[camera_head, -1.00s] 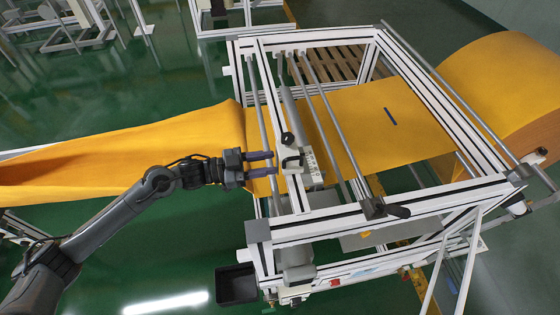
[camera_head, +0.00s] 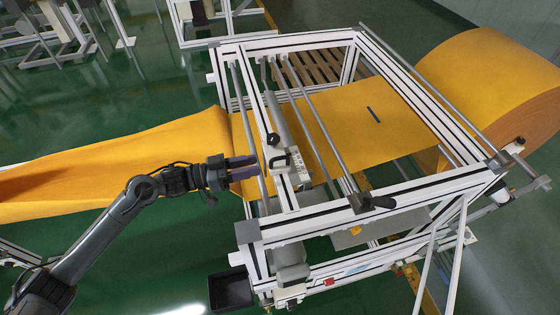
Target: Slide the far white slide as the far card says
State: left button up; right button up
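A white slide (camera_head: 281,170) with a dark hooked handle sits on the white crossbeam of the frame. A narrow pale card (camera_head: 300,168) with small dark marks is right beside it; the marks are too small to read. I cannot tell a second slide or card, so which is the far one is unclear. A round black knob (camera_head: 273,140) is on the beam just beyond. My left gripper (camera_head: 257,166) points right at the handle, its two dark fingers a little apart and empty, just short of the handle. My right gripper is not in view.
Yellow felt (camera_head: 130,165) runs from the left into the white frame (camera_head: 330,222) and to a large roll (camera_head: 480,80) at the right. Metal rods (camera_head: 318,125) cross the frame. A black lever (camera_head: 375,203) and a black bin (camera_head: 231,291) are at the near side.

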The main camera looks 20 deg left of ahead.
aim_at(276, 159)
pick_arm(q)
jog(key=shift+w+d+r, duration=0.15)
jog(key=shift+w+d, duration=0.15)
jog(key=shift+w, duration=0.05)
jog(key=p+x, duration=0.1)
jog(key=x, duration=0.8)
jog(key=shift+w+d, duration=0.2)
grip_shut()
